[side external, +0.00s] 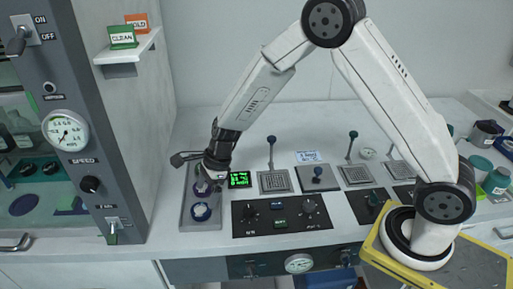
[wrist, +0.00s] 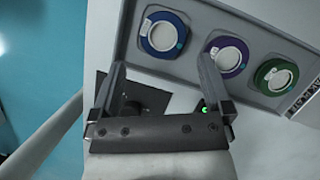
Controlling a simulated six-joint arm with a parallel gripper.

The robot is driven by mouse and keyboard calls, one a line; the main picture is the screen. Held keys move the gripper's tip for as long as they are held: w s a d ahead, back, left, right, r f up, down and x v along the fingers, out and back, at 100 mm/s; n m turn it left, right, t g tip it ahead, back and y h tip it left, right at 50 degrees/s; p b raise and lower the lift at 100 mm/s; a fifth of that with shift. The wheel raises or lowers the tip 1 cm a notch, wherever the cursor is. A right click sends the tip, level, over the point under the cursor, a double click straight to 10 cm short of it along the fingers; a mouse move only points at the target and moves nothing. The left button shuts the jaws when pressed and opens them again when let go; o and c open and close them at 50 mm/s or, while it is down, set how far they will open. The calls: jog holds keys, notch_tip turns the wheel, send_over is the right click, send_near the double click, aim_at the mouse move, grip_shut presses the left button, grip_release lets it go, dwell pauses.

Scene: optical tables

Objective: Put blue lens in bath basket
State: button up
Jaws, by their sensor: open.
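The blue lens (wrist: 165,36), a pale disc in a blue ring, lies in a grey tray (side external: 186,222). It also shows at the near end of the tray in the side view (side external: 201,211). A purple lens (wrist: 226,53) and a green lens (wrist: 276,77) lie in line beside it. My gripper (wrist: 160,68) is open and empty, its two fingers spread apart. In the side view my gripper (side external: 215,170) hangs over the far part of the tray, where it hides part of the contents. I cannot identify a bath basket in either view.
A green-lit display (side external: 240,180) stands just right of the tray, with levers and a black knob panel (side external: 282,213) beyond. A tall grey cabinet (side external: 85,130) with a gauge stands at the left.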

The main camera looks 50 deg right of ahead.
aim_at(201, 208)
jog(key=shift+a+f, duration=0.15)
jog(key=shift+f, duration=0.2)
jog(key=shift+x, duration=2.55)
jog(key=shift+w, duration=0.15)
jog(key=c, duration=1.3)
jog(key=shift+o, duration=0.2)
